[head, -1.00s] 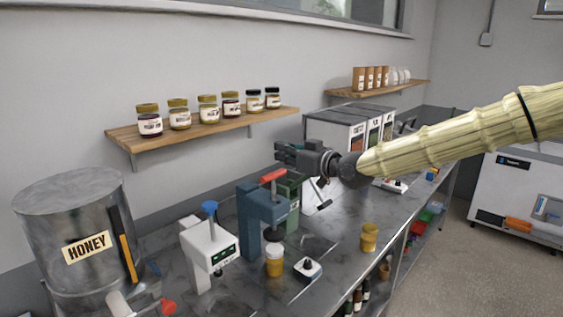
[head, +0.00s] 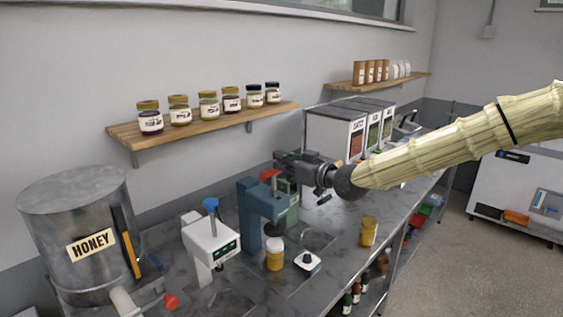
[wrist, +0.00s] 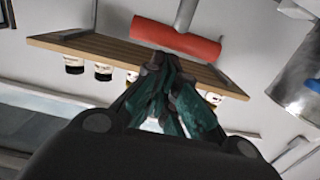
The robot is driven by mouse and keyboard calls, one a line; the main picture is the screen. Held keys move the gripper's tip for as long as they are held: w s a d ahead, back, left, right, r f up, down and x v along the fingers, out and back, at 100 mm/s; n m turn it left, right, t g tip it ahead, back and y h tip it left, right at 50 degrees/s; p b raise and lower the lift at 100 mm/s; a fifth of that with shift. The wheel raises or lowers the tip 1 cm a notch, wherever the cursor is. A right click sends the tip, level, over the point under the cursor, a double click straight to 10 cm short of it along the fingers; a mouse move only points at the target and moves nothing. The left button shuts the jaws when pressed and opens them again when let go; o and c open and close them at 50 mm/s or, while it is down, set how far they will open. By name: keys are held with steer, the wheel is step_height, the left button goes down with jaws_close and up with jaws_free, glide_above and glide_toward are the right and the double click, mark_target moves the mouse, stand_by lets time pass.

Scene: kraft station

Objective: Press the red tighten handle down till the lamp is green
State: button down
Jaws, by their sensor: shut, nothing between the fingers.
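The red tighten handle (head: 269,175) sits on top of the blue press (head: 249,216). It is a red crossbar (wrist: 190,40) in the wrist view, just beyond my fingertips. My gripper (head: 280,160) is shut and empty, directly above the handle in the head view and partly covering it. My fingertips (wrist: 164,62) overlap the lower edge of the bar in the wrist view; I cannot tell whether they touch it. A yellow jar (head: 275,260) stands upright under the press head. I cannot make out the lamp or its colour.
A white device with a blue knob (head: 210,240) stands left of the press, and the honey tank (head: 75,205) farther left. A wooden shelf (head: 215,122) with jars hangs behind.

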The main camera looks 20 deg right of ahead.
step_height(320, 180, down, 6)
steer(key=b, duration=0.5)
steer(key=shift+f, duration=0.1)
steer(key=shift+s+f+b, duration=0.3)
steer(key=shift+f+b, duration=0.15)
steer(key=shift+f, duration=0.45)
steer(key=shift+a, duration=0.1)
stand_by(2.3)
steer(key=shift+r, duration=0.6)
steer(key=s+d+r+b, duration=0.1)
steer(key=s+d+r, duration=0.4)
steer(key=s, duration=0.4)
steer(key=shift+d+r, duration=0.2)
steer(key=shift+d, duration=0.1)
steer(key=shift+w, duration=0.1)
